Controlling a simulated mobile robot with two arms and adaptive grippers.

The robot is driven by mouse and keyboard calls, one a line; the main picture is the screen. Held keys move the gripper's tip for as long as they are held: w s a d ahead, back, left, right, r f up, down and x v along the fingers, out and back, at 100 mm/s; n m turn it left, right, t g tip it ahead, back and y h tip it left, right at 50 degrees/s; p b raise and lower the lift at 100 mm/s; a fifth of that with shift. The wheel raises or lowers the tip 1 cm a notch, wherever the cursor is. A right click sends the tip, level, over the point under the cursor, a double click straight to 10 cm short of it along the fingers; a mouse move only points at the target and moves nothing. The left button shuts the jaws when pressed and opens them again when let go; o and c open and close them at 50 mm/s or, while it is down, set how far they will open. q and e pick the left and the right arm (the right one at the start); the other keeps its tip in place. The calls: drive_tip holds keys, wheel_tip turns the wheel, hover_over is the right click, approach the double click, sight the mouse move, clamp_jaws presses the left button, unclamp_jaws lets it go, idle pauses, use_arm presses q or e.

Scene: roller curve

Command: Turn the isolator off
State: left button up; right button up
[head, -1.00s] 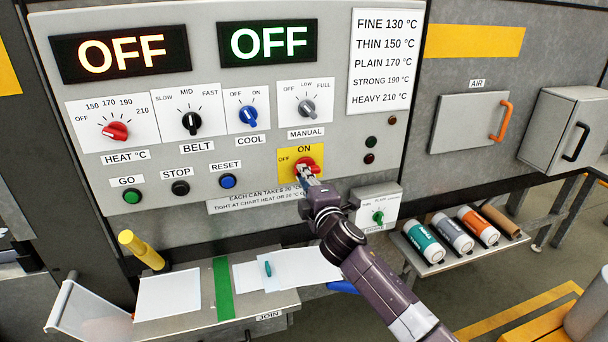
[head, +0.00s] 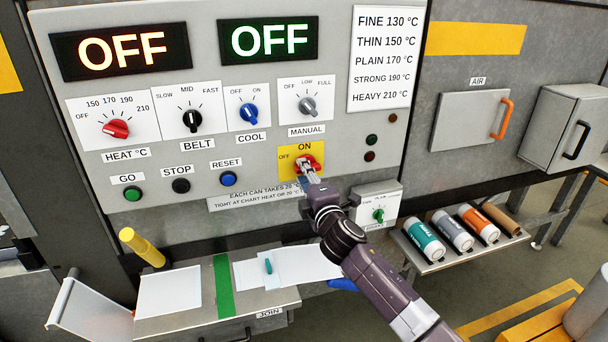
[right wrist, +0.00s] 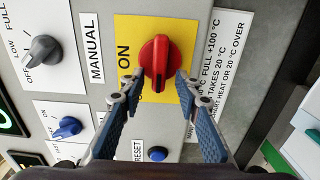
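The isolator is a red rotary knob (head: 318,161) on a yellow plate (head: 287,150) marked ON at the top and OFF at the left. My right gripper (head: 308,164) is at the knob and partly covers it. In the right wrist view the red knob (right wrist: 157,60) sits just beyond and between the parted fingertips of my open right gripper (right wrist: 157,82). Its ridge runs up and down in that view, with a dark mark at the lower end, the OFF side. A finger hides the OFF label there. I cannot tell whether the fingertips touch the knob. My left gripper is out of view.
Above are a heat knob (head: 116,129), belt knob (head: 191,121), cool knob (head: 249,113) and manual knob (head: 307,105). Both displays read OFF. A small box with a green knob (head: 378,215) is below right of the gripper. A bench with papers (head: 170,292) stands below.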

drive_tip(key=v, duration=1.2)
idle(0.4)
